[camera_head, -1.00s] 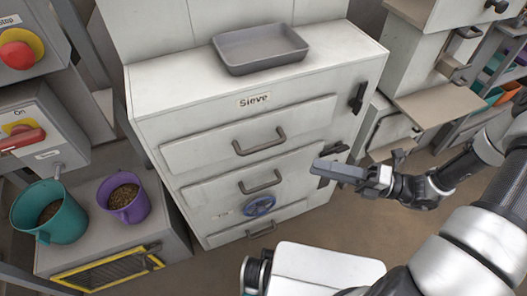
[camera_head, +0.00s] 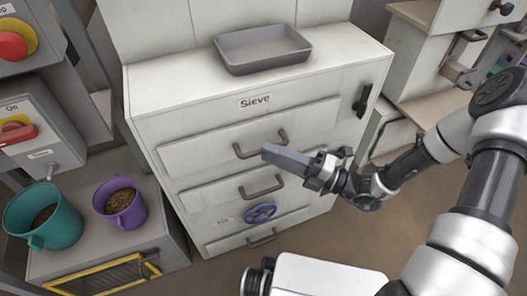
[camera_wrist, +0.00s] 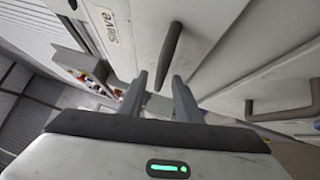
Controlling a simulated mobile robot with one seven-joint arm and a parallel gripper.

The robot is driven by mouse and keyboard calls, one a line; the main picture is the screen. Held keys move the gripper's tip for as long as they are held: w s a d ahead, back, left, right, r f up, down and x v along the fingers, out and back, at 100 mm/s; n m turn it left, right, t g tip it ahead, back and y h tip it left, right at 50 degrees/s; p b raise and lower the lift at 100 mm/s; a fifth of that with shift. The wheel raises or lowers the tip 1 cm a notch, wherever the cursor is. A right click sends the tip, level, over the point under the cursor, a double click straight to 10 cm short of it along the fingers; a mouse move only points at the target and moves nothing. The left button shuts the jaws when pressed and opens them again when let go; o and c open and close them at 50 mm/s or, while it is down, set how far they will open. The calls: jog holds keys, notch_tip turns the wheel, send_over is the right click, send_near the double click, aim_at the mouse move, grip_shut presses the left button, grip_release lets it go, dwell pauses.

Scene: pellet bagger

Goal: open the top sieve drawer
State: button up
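The white sieve cabinet carries a "Sieve" label (camera_head: 255,100). Its top sieve drawer (camera_head: 200,151) is shut and has a dark grey bar handle (camera_head: 244,155). My gripper (camera_head: 268,154) is just in front of the right part of this handle and hides some of it. In the wrist view, the fingers (camera_wrist: 160,78) are spread apart, and the handle (camera_wrist: 171,45) runs lengthwise in line with the gap between them. It is not clear whether the fingertips reach around the handle; neither finger is clamped on it.
A grey tray (camera_head: 262,50) sits on the cabinet top. Lower drawers have a second handle (camera_head: 262,188) and a blue handwheel (camera_head: 260,212). A black latch (camera_head: 362,100) is at the cabinet's right. Teal (camera_head: 50,228) and purple (camera_head: 127,215) pellet-filled containers stand at left.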

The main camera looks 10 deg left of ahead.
jog(key=shift+w+a+r, duration=0.1)
jog(key=shift+a, duration=0.7)
jog(key=shift+w+a+r, duration=0.1)
jog(key=shift+a, duration=0.65)
jog(key=shift+c, duration=0.3)
grip_shut()
